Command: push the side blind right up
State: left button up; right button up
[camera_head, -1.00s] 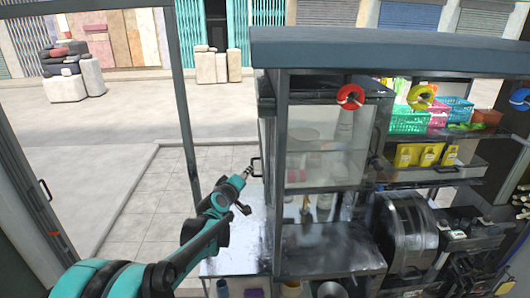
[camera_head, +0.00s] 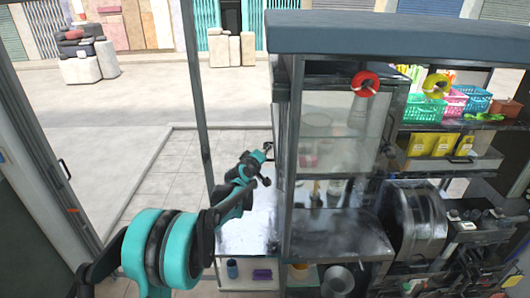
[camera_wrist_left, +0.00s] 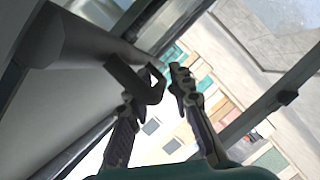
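The side blind (camera_wrist_left: 70,100) is a grey panel filling the left of the left wrist view. In the head view it is seen nearly edge-on at the left side of the stall. Its dark bracket-shaped handle (camera_wrist_left: 128,76) sticks out beside my left gripper's fingers. My left gripper (camera_wrist_left: 166,82) has its fingers apart; one finger overlaps the handle, and the handle's end shows near the gap. Contact cannot be told. In the head view the left gripper (camera_head: 262,155) is at the stall's left side, above the metal counter. My right gripper is not in view.
A dark post (camera_head: 197,100) stands left of my arm. The stall roof (camera_head: 390,33) overhangs above. The metal counter (camera_head: 246,225) lies below the gripper, with a blue cup (camera_head: 232,268) underneath. Paved floor (camera_head: 150,185) to the left is open.

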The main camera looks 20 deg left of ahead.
pick_arm(q)
grip_shut()
notch_tip(320, 180, up, 18)
jog(key=p, duration=0.7)
jog(key=shift+o, duration=2.4)
grip_release()
jog(key=v, duration=1.2)
jog(key=shift+f, duration=0.1)
